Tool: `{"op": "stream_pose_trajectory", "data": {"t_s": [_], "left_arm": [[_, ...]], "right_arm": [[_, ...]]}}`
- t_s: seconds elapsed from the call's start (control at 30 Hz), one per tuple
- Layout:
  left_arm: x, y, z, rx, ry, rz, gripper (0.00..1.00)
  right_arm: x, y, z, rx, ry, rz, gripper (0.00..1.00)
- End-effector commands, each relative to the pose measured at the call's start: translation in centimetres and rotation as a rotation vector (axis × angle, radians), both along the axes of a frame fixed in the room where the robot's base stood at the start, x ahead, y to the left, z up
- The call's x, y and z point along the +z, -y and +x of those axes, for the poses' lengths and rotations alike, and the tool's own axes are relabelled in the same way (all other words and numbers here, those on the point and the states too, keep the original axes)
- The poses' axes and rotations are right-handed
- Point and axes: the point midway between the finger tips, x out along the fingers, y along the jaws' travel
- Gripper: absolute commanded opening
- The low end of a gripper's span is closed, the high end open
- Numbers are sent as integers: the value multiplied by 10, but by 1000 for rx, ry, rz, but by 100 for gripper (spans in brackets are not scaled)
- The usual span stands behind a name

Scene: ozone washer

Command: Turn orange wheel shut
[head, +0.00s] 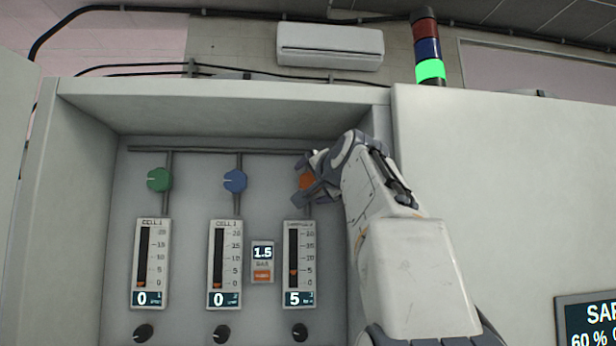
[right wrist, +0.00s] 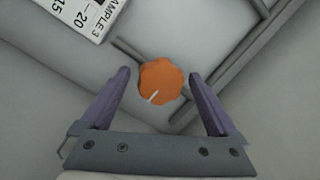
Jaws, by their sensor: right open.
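The orange wheel (head: 305,181) is on the pipe above the right-hand gauge in the head view, partly covered by my right gripper (head: 312,180). In the right wrist view the orange wheel (right wrist: 162,82) is a scalloped knob with a pale pointer mark towards the lower left. My right gripper (right wrist: 160,85) is open there, with one purple finger on each side of the wheel and a gap between each finger and it. The right-hand gauge (head: 299,264) has a display that reads 5. My left gripper is not in view.
A green wheel (head: 159,180) and a blue wheel (head: 235,181) sit left of the orange one, above gauges that read 0. A small display (head: 262,253) reads 1.5. Dark knobs line the bottom. The cabinet's side wall (head: 377,130) is close on the right.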

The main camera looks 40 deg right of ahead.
Motion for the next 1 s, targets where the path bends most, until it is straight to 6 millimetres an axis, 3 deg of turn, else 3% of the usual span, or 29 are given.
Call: {"op": "stream_pose_trajectory", "data": {"t_s": [0.3,0.37,0.53,1.0], "left_arm": [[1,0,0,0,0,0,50],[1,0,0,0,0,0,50],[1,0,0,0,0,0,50],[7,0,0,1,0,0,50]], "right_arm": [[-1,1,4,0,0,0,95],[-1,1,4,0,0,0,76],[-1,1,3,0,0,0,11],[1,1,4,0,-61,-102,10]]}}
